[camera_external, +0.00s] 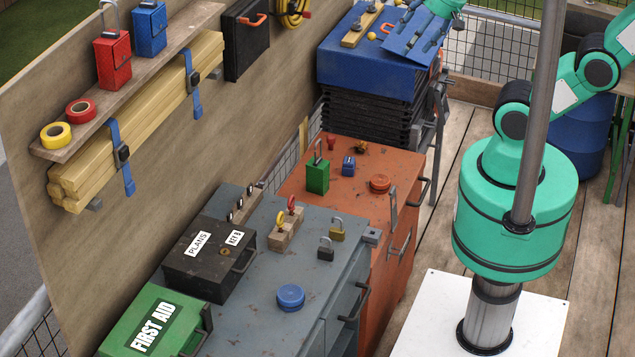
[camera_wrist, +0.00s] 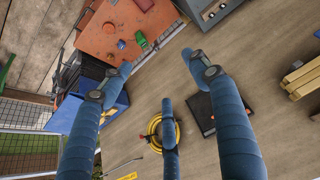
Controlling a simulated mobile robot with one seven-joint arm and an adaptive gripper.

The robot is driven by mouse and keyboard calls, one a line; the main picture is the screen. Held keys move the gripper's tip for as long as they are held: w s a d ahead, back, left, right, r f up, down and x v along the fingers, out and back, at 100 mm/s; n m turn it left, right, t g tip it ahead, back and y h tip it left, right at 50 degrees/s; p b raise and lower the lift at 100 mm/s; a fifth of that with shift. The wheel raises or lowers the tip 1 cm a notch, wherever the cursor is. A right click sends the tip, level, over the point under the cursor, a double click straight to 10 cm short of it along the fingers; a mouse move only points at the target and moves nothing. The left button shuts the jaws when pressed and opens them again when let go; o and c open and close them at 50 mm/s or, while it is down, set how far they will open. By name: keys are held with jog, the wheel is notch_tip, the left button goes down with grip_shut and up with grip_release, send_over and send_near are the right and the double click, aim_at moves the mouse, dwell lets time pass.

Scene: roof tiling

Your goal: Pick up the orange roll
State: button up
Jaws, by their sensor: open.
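The orange roll (camera_external: 380,183) is a small, flat disc lying on top of the orange cabinet (camera_external: 340,205). In the wrist view, a small round orange shape on the cabinet top, apparently the roll (camera_wrist: 110,28), shows at the upper left. My gripper (camera_external: 403,42) is at the top of the external view, over the blue case and well away from the roll. In the wrist view, my gripper's blue fingers (camera_wrist: 160,70) are spread wide with nothing between them.
A green padlock (camera_external: 317,175) and a small blue lock (camera_external: 348,166) stand left of the roll. The blue case (camera_external: 365,65) sits on a dark stack behind the cabinet. A grey cabinet (camera_external: 255,325) in front holds a blue roll (camera_external: 291,297) and padlocks. A wooden wall (camera_external: 150,230) runs along the left.

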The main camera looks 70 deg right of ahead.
dwell(0.3)
jog(key=w+d+f+n+g, duration=0.1)
jog(key=w+d+f, duration=0.1)
jog(key=w+f, duration=0.25)
jog(key=w+d+f+g, duration=0.1)
jog(key=w+d+f, duration=0.2)
jog(key=w, duration=0.2)
jog(key=n+g+b, duration=0.2)
jog(key=n+g, duration=0.2)
send_over(380, 180)
notch_tip(380, 180, down, 43)
jog(key=shift+d+f, duration=0.1)
jog(key=shift+f+b, duration=0.85)
jog(key=shift+f, duration=3.45)
